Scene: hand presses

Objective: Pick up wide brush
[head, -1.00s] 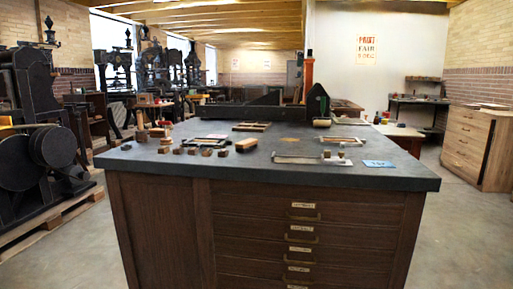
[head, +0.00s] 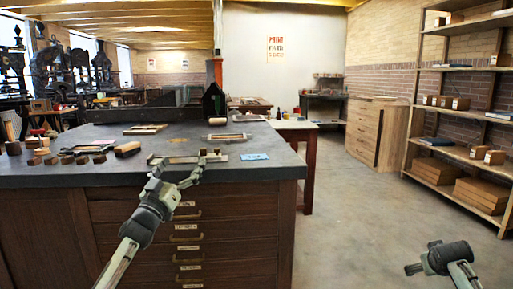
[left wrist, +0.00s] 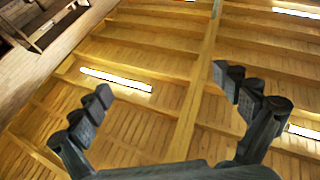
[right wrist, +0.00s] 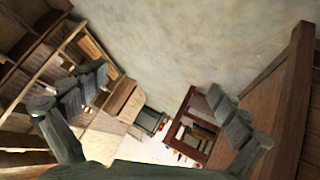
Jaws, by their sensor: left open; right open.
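I cannot make out a wide brush for certain. A wooden block with a pale top (head: 127,149) lies on the dark worktop (head: 75,135), but I cannot tell whether it is a brush. My left gripper (head: 210,155) is in front of the worktop's near edge, right of that block. In the left wrist view the left gripper (left wrist: 162,84) is open and empty, facing the ceiling. In the right wrist view the right gripper (right wrist: 157,88) is open and empty, above floor and furniture. Part of my right arm shows at lower right in the head view.
Several small wooden blocks (head: 82,159) line the worktop's left front. A metal-edged frame (head: 188,159) and a blue card (head: 254,157) lie near its right front. A wooden drawer cabinet (head: 374,130) and shelving (head: 460,105) stand right. The floor (head: 345,220) between is clear.

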